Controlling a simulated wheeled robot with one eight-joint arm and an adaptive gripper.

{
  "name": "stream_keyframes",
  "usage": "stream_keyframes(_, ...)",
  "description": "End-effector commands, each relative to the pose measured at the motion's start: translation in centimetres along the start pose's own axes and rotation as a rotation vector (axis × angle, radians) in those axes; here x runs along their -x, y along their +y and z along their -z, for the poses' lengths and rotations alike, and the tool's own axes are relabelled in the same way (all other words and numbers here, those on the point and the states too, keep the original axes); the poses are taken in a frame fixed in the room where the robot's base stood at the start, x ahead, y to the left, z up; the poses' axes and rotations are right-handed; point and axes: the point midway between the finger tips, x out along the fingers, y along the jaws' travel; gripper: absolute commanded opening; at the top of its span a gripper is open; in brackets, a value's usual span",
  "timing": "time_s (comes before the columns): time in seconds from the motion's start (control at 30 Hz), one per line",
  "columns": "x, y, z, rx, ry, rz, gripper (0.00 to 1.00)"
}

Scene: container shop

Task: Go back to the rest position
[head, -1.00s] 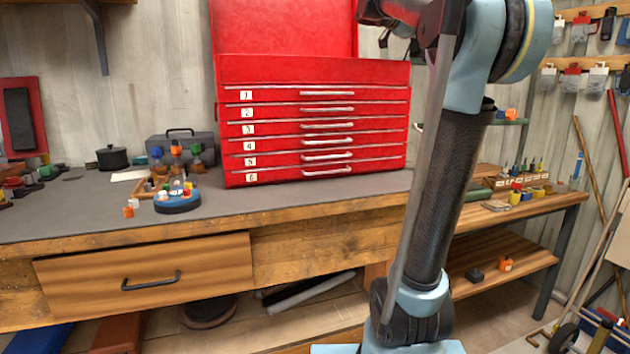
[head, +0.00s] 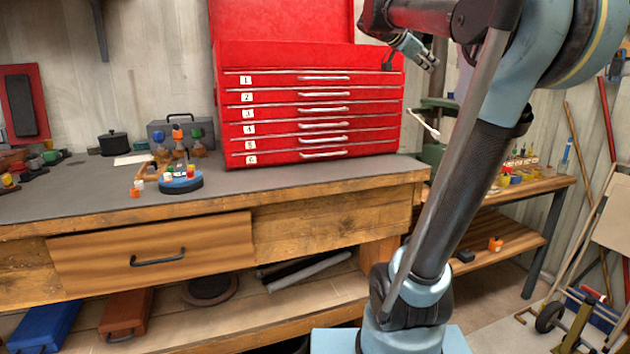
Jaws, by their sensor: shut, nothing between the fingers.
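My gripper (head: 428,61) shows at the top of the head view, at the end of my raised and folded arm. It is shut and empty, pointing down and to the right.
The chest stands on a wooden workbench (head: 75,194), its numbered drawers shut and its lid up. Small bottles and a blue round stand (head: 181,186) are left of it. A side shelf (head: 540,188) holds small items at right. Floor at lower right is partly clear.

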Motion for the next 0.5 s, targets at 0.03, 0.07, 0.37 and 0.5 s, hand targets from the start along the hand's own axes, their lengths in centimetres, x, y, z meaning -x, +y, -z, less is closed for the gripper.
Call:
stream_keyframes(0.03,-0.3,2.2,-1.6,0.053,-0.035,-0.023,0.0)
stream_keyframes(0.07,-0.6,3.5,-2.7,0.092,-0.061,-0.036,0.0)
stream_keyframes(0.37,-1.3,16.9,-15.0,0.514,-0.372,-0.08,0.0)
stream_keyframes(0.5,-0.9,23.0,-21.0,0.705,-0.53,-0.04,0.0)
